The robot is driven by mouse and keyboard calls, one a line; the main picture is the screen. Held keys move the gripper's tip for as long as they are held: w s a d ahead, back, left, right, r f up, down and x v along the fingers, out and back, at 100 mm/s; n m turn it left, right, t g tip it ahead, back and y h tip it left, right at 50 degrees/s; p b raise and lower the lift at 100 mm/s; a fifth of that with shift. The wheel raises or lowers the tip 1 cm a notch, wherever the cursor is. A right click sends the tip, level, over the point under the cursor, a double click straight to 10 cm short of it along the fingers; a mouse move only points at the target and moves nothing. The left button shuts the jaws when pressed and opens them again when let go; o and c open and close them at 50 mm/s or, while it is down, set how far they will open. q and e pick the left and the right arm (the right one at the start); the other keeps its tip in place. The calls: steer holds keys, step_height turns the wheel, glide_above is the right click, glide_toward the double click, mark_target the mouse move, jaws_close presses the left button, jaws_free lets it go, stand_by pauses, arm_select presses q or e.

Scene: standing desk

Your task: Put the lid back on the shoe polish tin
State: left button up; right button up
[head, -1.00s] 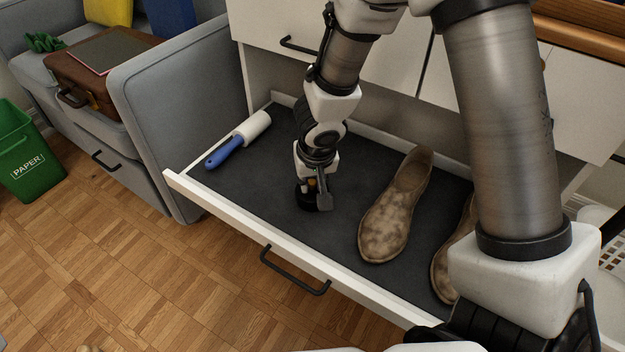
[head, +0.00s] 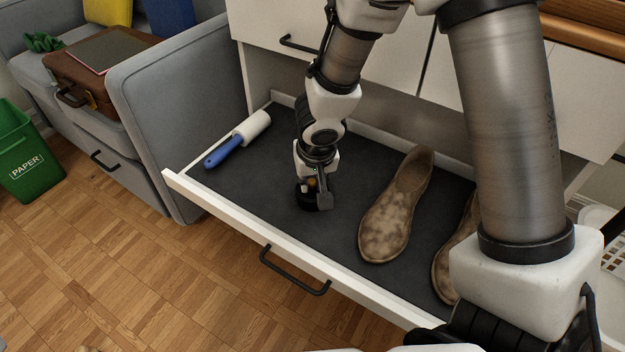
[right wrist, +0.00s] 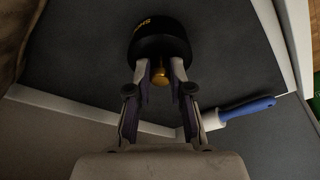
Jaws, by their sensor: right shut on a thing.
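A black round shoe polish tin with gold lettering (right wrist: 150,30) shows in the right wrist view, at the fingertips. In the head view it is a small dark round shape (head: 304,199) on the dark drawer floor, partly covered by my gripper. My right gripper (head: 314,191) points down over it. In the right wrist view its fingers (right wrist: 161,72) are shut on a gold-coloured part beside the black round body, which I take for the lid's knob. I cannot tell lid and tin apart, nor whether the lid is seated. My left gripper is not in view.
The open drawer (head: 225,222) also holds a lint roller with a blue handle (head: 224,153) at the left and a pair of mottled brown shoes (head: 392,215) at the right. A grey sofa arm (head: 175,100) stands left of the drawer. Dark drawer floor around the tin is free.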

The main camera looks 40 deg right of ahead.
steer(key=shift+f+b, duration=0.15)
steer(key=shift+b, duration=0.4)
stand_by(0.7)
stand_by(0.3)
steer(key=o, duration=0.9)
steer(key=o, duration=0.5)
step_height(320, 180, up, 7)
steer(key=p, duration=0.6)
